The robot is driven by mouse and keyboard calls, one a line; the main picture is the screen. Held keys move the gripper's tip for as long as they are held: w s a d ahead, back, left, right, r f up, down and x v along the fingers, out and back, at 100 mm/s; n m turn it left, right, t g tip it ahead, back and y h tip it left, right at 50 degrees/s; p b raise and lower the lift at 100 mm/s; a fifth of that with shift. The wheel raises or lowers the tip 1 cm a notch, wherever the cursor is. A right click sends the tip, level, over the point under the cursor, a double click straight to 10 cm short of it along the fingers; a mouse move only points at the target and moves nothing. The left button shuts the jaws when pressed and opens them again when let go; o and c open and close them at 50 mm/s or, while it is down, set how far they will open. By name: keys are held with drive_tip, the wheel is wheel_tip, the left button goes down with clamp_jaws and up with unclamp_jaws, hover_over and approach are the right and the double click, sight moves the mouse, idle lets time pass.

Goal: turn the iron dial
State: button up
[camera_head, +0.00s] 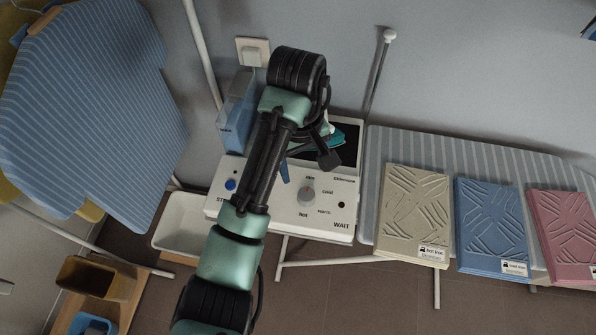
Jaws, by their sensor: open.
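The iron dial (307,194) is a round grey knob on the sloped front of a white ironing unit (277,205). Small labels ring it, including "cool", "warm" and "hot", and "WAIT" is printed at the lower right. I cannot tell surely where its pointer stands. My arm crosses the unit from the bottom and hides the left-middle of the panel. My gripper (308,163) is open, just above the dial in the picture and apart from it. A teal iron (337,136) lies on the dark rest behind, partly hidden by the gripper.
A blue button (230,184) and a black knob (341,204) flank the dial. A white basin (180,223) sits left.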

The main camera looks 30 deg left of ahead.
sight(306, 195)
drive_tip(key=f+b, duration=0.3)
drive_tip(key=f, duration=0.1)
drive_tip(key=f+b, duration=0.4)
drive_tip(key=f, duration=0.1)
drive_tip(key=shift+w+d+f, duration=0.2)
drive_tip(key=shift+w+f, duration=0.1)
drive_tip(key=shift+f, duration=1.15)
clamp_jaws()
